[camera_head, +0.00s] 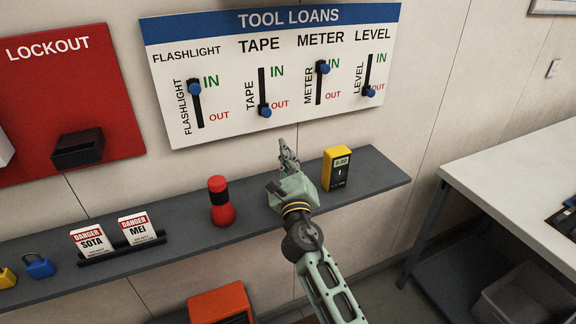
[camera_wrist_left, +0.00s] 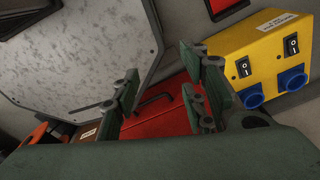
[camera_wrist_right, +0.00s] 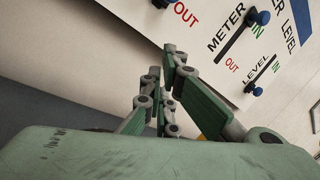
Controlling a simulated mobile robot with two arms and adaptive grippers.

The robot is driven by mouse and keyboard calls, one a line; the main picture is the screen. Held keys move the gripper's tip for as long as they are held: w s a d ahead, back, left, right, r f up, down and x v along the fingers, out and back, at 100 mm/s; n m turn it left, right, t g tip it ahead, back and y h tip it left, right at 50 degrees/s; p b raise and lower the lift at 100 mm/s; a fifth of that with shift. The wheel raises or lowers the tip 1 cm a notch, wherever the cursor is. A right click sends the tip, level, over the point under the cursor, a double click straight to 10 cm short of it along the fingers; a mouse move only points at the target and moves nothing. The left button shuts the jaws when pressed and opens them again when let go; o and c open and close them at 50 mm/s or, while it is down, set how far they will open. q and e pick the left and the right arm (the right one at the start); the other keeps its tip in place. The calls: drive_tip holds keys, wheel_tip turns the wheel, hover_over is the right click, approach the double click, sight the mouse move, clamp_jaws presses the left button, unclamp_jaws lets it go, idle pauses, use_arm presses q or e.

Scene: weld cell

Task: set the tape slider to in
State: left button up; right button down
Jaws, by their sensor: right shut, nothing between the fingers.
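The TOOL LOANS board (camera_head: 300,110) hangs on the wall. Its tape slider has a blue knob (camera_head: 265,111) at the bottom of its slot, by OUT. The flashlight knob (camera_head: 194,88) and meter knob (camera_head: 323,67) are at the top, by IN; the level knob (camera_head: 369,91) is at the bottom. My right gripper (camera_head: 287,148) is shut and empty, just below the board, below and right of the tape knob and apart from it. It also shows in the right wrist view (camera_wrist_right: 162,82). My left gripper (camera_wrist_left: 165,70) is open and empty in the left wrist view, away from the board.
A grey shelf (camera_head: 258,228) under the board holds a red flashlight (camera_head: 220,201), a yellow meter (camera_head: 337,167), danger tags (camera_head: 134,227) and a blue padlock (camera_head: 38,265). A red LOCKOUT board (camera_head: 105,90) hangs left. A workbench (camera_head: 510,165) stands right.

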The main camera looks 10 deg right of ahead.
sight(265, 111)
drive_tip(key=w+r+p, duration=0.1)
drive_tip(key=w+a+r+p, duration=0.1)
drive_tip(key=w+r, duration=0.1)
drive_tip(key=shift+w+a+r, duration=0.1)
drive_tip(key=shift+w+r, duration=0.05)
drive_tip(key=shift+w, duration=0.15)
use_arm(q)
drive_tip(key=shift+w+d+r, duration=0.1)
drive_tip(key=shift+w+r, duration=0.95)
drive_tip(key=shift+r, duration=0.05)
use_arm(e)
drive_tip(key=shift+a+r, duration=0.2)
drive_tip(key=shift+r, duration=0.15)
use_arm(q)
drive_tip(key=shift+s, duration=0.15)
